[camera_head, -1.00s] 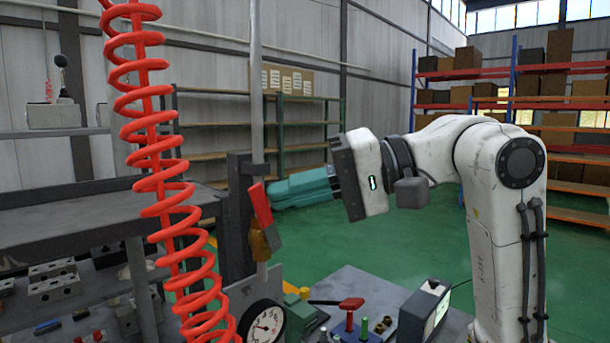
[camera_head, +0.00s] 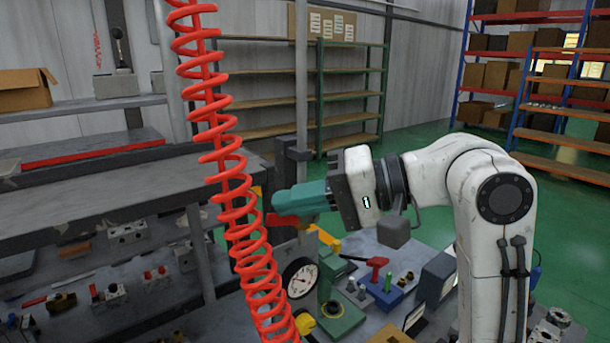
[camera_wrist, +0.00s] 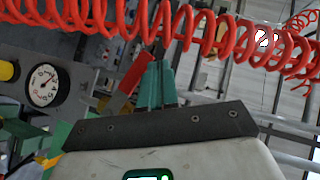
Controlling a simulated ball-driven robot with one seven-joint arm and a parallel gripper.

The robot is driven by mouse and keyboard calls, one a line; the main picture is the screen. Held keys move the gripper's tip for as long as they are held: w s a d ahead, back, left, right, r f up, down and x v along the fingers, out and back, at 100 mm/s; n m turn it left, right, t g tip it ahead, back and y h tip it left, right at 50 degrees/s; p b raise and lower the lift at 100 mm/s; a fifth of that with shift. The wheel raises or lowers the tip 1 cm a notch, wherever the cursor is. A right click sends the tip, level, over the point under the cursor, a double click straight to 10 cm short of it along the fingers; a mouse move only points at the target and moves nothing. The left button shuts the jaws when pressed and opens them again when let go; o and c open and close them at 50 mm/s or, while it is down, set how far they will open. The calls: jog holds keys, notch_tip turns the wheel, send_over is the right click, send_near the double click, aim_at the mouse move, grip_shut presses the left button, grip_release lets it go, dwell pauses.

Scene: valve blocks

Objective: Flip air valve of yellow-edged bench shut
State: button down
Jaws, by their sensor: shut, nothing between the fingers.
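The valve's red lever (camera_head: 283,220) lies roughly level across the grey vertical pipe (camera_head: 302,90), just below my gripper's fingers; the valve body is mostly hidden. My gripper (camera_head: 275,201) has teal fingers, is shut and empty, and points left at the pipe. In the wrist view the red lever (camera_wrist: 134,74) slants beside the teal fingertips (camera_wrist: 155,85), very close; I cannot tell whether they touch. A round pressure gauge (camera_head: 299,278) stands below, and also shows in the wrist view (camera_wrist: 43,86). Yellow parts (camera_head: 328,239) show behind the gauge.
A grey bench (camera_head: 110,190) stands at left. A red-handled fitting (camera_head: 376,265) and a dark box (camera_head: 437,280) stand below my arm.

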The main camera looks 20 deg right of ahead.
jog(key=shift+s+a+f+p, duration=0.2)
jog(key=shift+a+f+p, duration=0.5)
jog(key=shift+p, duration=0.1)
jog(key=shift+f, duration=0.15)
